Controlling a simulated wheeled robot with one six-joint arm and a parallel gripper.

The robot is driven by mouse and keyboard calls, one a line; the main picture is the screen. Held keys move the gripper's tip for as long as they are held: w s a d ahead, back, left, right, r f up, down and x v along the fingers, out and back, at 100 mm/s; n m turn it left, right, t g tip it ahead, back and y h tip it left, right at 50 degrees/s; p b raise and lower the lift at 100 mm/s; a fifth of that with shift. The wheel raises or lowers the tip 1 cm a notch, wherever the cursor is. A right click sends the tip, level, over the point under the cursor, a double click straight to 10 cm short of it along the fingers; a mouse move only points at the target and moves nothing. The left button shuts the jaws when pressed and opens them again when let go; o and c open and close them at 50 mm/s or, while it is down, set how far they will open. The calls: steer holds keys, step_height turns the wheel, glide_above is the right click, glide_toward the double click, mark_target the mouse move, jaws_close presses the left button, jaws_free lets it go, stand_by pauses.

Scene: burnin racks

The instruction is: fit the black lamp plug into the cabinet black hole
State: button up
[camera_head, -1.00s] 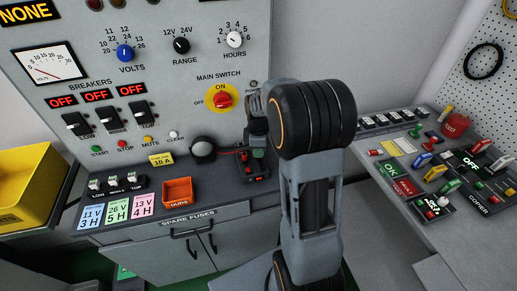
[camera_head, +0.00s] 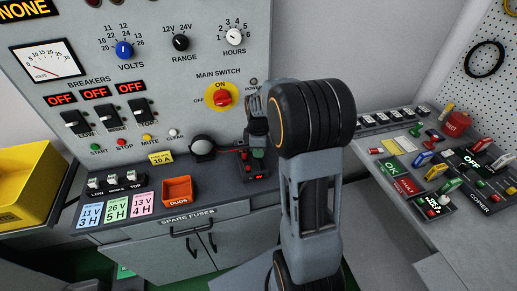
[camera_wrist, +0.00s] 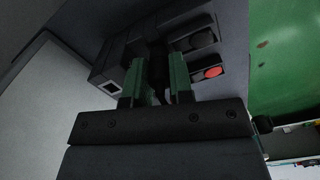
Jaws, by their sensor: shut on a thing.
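My gripper (camera_wrist: 157,72) points at a dark block in the wrist view, with green fingers on either side of a black thing (camera_wrist: 157,54). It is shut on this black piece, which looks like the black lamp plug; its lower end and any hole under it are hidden. In the head view, my gripper (camera_head: 257,151) is low in front of the cabinet panel, above a small dark block (camera_head: 256,174) with red parts. The cabinet (camera_head: 150,62) stands behind it. I cannot make out the black hole in either view.
A dark dome (camera_head: 203,148) stands left of my gripper, with a red line running toward it. An orange DUDS tray (camera_head: 178,191) and cards lie on the shelf further left. The wrist view shows a red round part (camera_wrist: 212,72). A bench (camera_head: 440,175) with parts is on the right.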

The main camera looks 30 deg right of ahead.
steer(key=shift+f, duration=0.4)
stand_by(0.6)
steer(key=o, duration=0.8)
steer(key=shift+r, duration=0.1)
steer(key=shift+o, duration=0.2)
steer(key=shift+c, duration=0.8)
steer(key=shift+o, duration=0.5)
steer(key=shift+w+r, duration=0.1)
steer(key=shift+r, duration=0.05)
